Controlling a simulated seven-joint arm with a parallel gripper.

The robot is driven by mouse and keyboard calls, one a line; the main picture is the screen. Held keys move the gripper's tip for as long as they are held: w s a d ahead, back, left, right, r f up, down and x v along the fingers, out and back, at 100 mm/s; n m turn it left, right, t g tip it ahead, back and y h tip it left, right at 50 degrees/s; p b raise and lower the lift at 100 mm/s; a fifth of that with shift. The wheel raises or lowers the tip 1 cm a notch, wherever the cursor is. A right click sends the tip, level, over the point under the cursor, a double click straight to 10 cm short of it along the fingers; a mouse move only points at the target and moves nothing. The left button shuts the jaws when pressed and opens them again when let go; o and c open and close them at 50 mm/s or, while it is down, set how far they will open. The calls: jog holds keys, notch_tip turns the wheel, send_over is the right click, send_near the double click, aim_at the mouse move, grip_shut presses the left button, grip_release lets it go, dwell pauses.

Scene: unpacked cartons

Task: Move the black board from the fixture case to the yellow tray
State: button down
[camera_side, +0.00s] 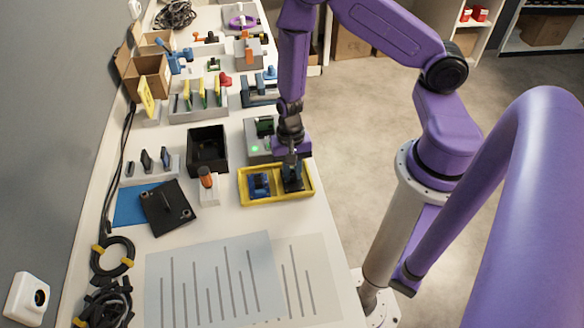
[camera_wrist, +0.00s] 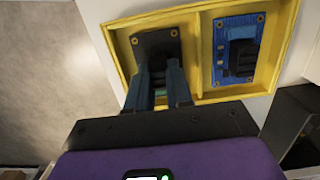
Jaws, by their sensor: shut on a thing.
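The yellow tray (camera_side: 277,199) lies near the right edge of the table; its divided frame also shows in the wrist view (camera_wrist: 197,50). A blue board (camera_side: 259,185) sits in its left compartment, and it appears on the right in the wrist view (camera_wrist: 239,48). My gripper (camera_side: 292,178) points down over the right compartment. In the wrist view my gripper (camera_wrist: 158,88) is shut on the black board (camera_wrist: 150,43), which is in or just over that compartment; I cannot tell whether it touches the floor. The fixture case (camera_side: 260,143), grey with a green light, stands behind the tray.
An empty black bin (camera_side: 208,150) stands behind and left of the tray. An orange-handled tool in a white stand (camera_side: 208,185) is close to the tray's left side. A black plate (camera_side: 168,207) and ruled sheets (camera_side: 215,280) lie nearer the front.

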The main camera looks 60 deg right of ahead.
jog(key=shift+f, duration=0.15)
jog(key=c, duration=0.9)
grip_release()
jog(key=shift+c, duration=0.2)
notch_tip(320, 180, up, 17)
jog(key=w+d, duration=0.1)
jog(key=shift+w+d+r, duration=0.2)
jog(key=shift+w, duration=0.05)
jog(key=s+a+r+n, duration=0.1)
jog(key=s+r+n, duration=0.4)
jog(key=s+n, duration=0.3)
jog(key=s+a+r+n+t, duration=0.1)
jog(key=s+r+n, duration=0.4)
jog(key=n, duration=0.8)
jog(key=s+a, duration=0.1)
jog(key=s, duration=0.2)
jog(key=shift+s+r+n+h, duration=0.15)
jog(key=shift+s+n+h, duration=0.15)
jog(key=shift+s, duration=0.05)
